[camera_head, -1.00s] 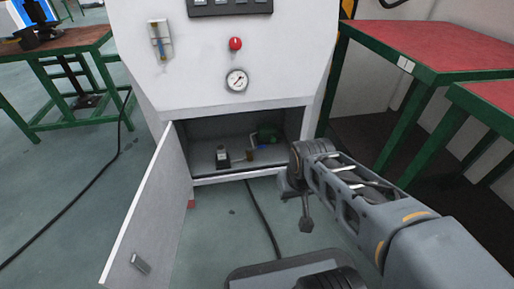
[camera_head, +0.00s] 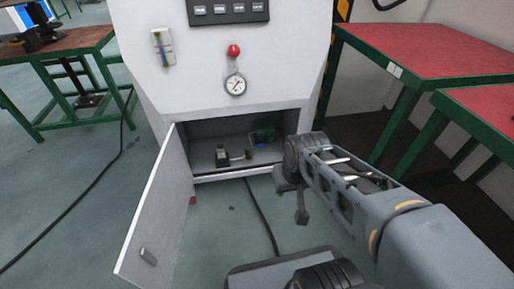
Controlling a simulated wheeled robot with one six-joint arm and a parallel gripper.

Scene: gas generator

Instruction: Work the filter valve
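The white generator cabinet (camera_head: 290,70) stands ahead with its lower door (camera_head: 160,215) swung open to the left. Inside the lower compartment are a small dark grey-topped part (camera_head: 222,156), a green part (camera_head: 265,133) and a small blue part (camera_head: 260,146). I cannot tell for sure which of these is the filter valve. My gripper (camera_head: 301,216) hangs below the wrist, in front of and right of the opening, apart from the cabinet parts. It is too small to tell open from shut.
A red-topped green bench (camera_head: 430,50) stands close on the right, with another (camera_head: 490,105) nearer. A brown-topped green table (camera_head: 60,42) is at the left. A black cable (camera_head: 75,215) crosses the floor.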

